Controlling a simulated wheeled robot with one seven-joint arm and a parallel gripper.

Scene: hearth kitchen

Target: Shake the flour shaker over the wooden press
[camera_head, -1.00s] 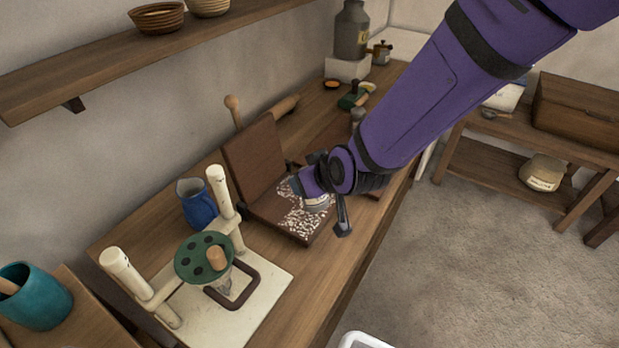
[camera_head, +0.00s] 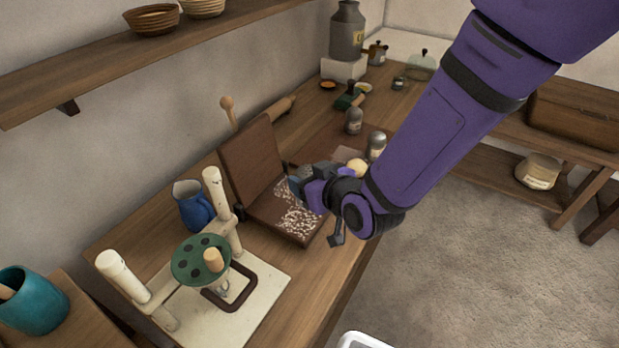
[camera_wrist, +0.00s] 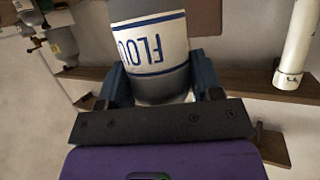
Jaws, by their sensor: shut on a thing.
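The wooden press (camera_head: 251,160) stands open on the counter, its dark brown lid raised at the back. Its lower plate (camera_head: 271,211) is speckled with white flour. My gripper (camera_head: 297,187) is just above the plate's far side, near the lid. In the wrist view, the blue fingers (camera_wrist: 160,82) are shut on the flour shaker (camera_wrist: 150,42), a grey and white cylinder with blue "FLOU" lettering showing. The shaker is tilted in that view and its top end is out of frame. In the head view my gripper and wrist hide most or all of the shaker.
A blue jug (camera_head: 194,206) stands left of the press. A pale ball (camera_head: 357,168) and small jars (camera_head: 376,146) are behind my wrist. A rolling pin (camera_head: 277,112) lies behind the lid.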

